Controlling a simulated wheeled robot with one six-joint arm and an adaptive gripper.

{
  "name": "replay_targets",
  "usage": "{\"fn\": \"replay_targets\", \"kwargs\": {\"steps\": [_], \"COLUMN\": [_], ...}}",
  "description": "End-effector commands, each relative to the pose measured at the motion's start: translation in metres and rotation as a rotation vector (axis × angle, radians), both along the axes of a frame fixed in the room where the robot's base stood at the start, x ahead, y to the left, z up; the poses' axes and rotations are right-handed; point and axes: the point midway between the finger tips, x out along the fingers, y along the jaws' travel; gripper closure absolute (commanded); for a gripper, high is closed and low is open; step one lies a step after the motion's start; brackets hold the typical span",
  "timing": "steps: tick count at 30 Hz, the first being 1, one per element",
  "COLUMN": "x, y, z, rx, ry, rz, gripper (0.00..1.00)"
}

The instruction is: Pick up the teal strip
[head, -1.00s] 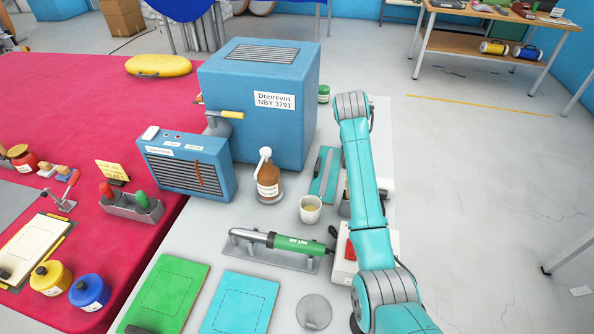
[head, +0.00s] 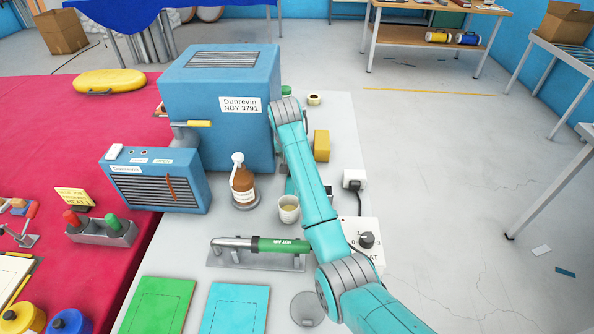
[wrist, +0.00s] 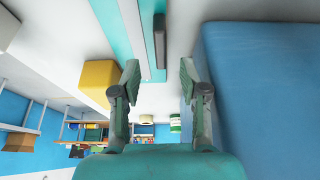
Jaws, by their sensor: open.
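In the wrist view a teal strip (wrist: 108,20) lies flat on the pale table top, with a light grey band and a dark grey bar along it. My gripper (wrist: 160,78) is open and empty, with its two fingers spread above the table. The strip runs up from between the fingers, nearer the left one. In the head view my arm hides most of the strip and my gripper. Only a small dark teal edge shows beside the arm.
A big blue box (head: 222,110) stands close beside my gripper, at right in the wrist view (wrist: 265,90). A yellow block (head: 321,145) is on the other side. A brown bottle (head: 243,185), cup (head: 289,208) and hot-air tool (head: 262,246) stand nearer. A small bluish piece (head: 565,271) lies on the floor.

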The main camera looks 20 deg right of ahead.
Motion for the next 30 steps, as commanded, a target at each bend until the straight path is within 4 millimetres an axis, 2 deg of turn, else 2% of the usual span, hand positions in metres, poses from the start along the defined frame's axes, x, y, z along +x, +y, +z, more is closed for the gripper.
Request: {"fn": "replay_targets", "kwargs": {"steps": [3, 9, 18, 19, 24, 30], "x": [0.001, 0.009, 0.011, 0.011, 0.011, 0.011], "y": [0.001, -0.001, -0.001, -0.001, -0.001, -0.001], "z": [-0.018, -0.04, -0.044, -0.044, -0.044, -0.044], "rx": [0.0, 0.0, 0.0, 0.0, 0.0, 0.0], "ry": [0.003, 0.002, 0.0, 0.0, 0.0, 0.0], "rz": [0.001, 0.0, 0.0, 0.0, 0.001, 0.001], "gripper": [0.56, 0.56, 0.56, 0.61, 1.0, 1.0]}}
